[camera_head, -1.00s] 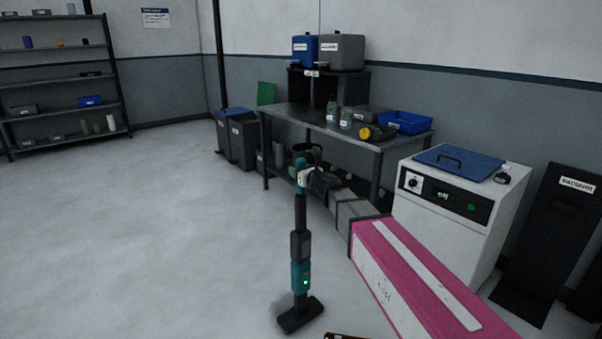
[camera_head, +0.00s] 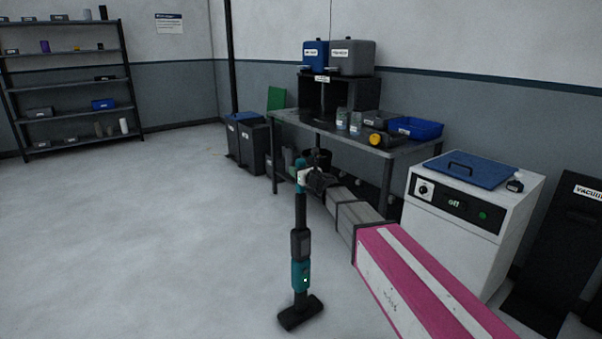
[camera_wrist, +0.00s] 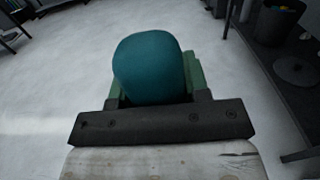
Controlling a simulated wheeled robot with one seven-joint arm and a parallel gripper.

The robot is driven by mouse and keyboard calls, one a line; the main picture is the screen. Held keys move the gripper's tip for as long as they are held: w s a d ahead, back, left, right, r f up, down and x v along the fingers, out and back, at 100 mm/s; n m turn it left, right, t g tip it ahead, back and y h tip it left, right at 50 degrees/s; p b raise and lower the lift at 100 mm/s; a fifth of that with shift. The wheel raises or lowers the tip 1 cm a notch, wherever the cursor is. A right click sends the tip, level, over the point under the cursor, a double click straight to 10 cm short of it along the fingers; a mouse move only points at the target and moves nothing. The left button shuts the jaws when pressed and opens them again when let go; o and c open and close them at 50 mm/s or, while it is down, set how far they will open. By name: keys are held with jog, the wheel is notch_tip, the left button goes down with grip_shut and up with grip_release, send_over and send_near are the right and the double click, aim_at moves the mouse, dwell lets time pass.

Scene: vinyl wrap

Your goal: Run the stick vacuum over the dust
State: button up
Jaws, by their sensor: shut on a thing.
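The stick vacuum (camera_head: 301,245) is teal and black and stands upright in the head view, its dark floor head (camera_head: 300,313) low over or on the pale floor. My gripper (camera_head: 306,177) is shut on the teal top end of the vacuum. In the wrist view the rounded teal end (camera_wrist: 152,62) sits between the green fingers, with the rest of the stick hidden below it. Faint yellowish specks (camera_head: 216,152), perhaps the dust, lie on the floor left of the dark bins; they are too small to be sure of.
A workbench (camera_head: 360,143) with jars and a blue tray stands along the back wall. Dark bins (camera_head: 252,145) are at its left end, and a white machine (camera_head: 468,232) is at the right. A shelf rack (camera_head: 70,90) stands far left. The floor at left is clear.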

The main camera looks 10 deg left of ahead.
jog(key=r+x, duration=0.3)
jog(key=x, duration=1)
jog(key=shift+w+a, duration=0.25)
jog(key=shift+w, duration=0.05)
dwell(1.3)
jog(key=shift+r, duration=0.15)
jog(key=shift+d, duration=0.1)
dwell(0.9)
